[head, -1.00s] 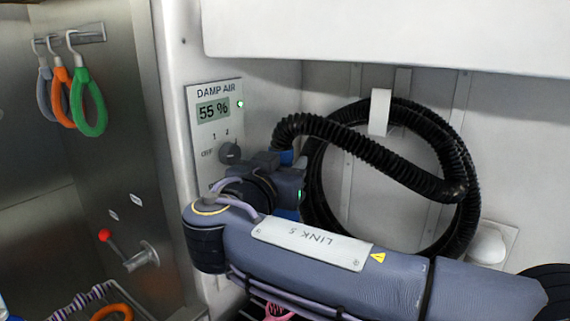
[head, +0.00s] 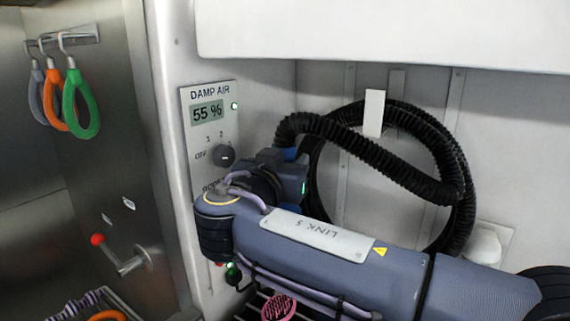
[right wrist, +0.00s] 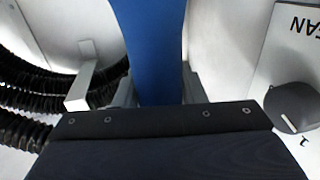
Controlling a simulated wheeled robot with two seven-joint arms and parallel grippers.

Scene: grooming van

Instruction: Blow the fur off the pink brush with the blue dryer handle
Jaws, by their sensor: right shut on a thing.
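My right gripper (head: 290,178) is in front of the back wall, just right of the control panel, and is shut on the blue dryer handle (head: 290,154). Only a small blue part of the handle shows in the head view. In the right wrist view the blue handle (right wrist: 150,45) stands between the fingers. A black ribbed hose runs from it. The pink brush (head: 278,308) lies low in the picture below my right forearm, partly cut off and partly covered. I cannot tell how much fur is on it. My left gripper is not in view.
The black hose (head: 425,186) loops on the back wall by a white bracket (head: 374,113). The panel (head: 208,125) reads "DAMP AIR 55 %" and has a knob (head: 224,155). Coloured loops (head: 80,105) hang at the left, above a red-knobbed lever (head: 98,240). A dark slatted surface lies under the brush.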

